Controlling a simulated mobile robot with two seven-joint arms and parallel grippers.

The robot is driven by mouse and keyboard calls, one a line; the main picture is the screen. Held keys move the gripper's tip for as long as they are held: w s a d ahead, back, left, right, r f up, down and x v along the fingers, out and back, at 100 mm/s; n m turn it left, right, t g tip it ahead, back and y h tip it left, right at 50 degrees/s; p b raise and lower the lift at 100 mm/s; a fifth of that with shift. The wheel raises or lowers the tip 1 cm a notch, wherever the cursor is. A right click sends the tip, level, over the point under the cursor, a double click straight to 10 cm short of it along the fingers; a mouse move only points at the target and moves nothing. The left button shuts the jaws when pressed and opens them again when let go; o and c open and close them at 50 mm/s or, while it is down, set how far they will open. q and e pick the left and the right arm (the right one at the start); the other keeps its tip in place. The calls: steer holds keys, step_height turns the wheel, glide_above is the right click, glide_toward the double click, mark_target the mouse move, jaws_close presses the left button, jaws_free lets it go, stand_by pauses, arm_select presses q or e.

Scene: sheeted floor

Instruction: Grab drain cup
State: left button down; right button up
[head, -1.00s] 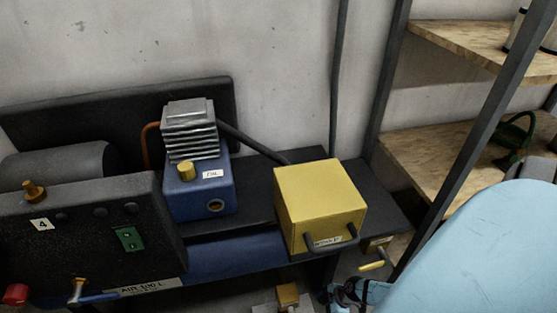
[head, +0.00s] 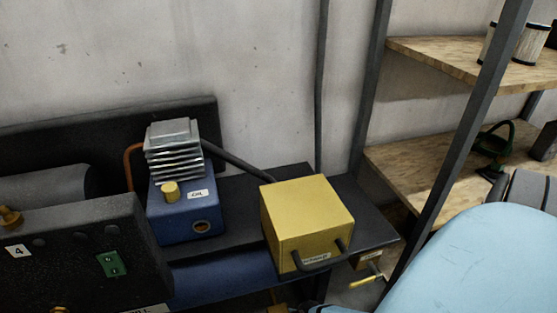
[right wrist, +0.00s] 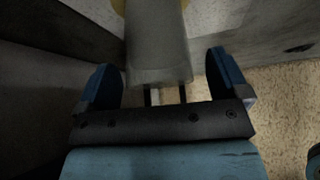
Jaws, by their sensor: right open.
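In the right wrist view, a grey, smooth, cup-like cylinder (right wrist: 157,45), apparently the drain cup, comes down from the top edge, with a bit of yellow at its upper end. My right gripper (right wrist: 165,75) is open, with one blue finger on each side of the cylinder. Gaps show between the cylinder and both fingers. Its lower end is just above the dark palm bar. In the head view, my light blue right arm fills the lower right, and the gripper is almost wholly cut off by the bottom edge. The cup cannot be made out there. My left gripper is not in view.
A yellow box (head: 307,222) with a dark handle stands on the dark bench (head: 362,215). A blue compressor (head: 184,212) with a finned grey head is left of it. A dark shelf post (head: 455,135) and wooden shelves (head: 425,180) stand at the right.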

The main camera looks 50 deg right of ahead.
steer(key=c, duration=1.1)
steer(key=shift+o, duration=0.2)
steer(key=shift+r, duration=0.1)
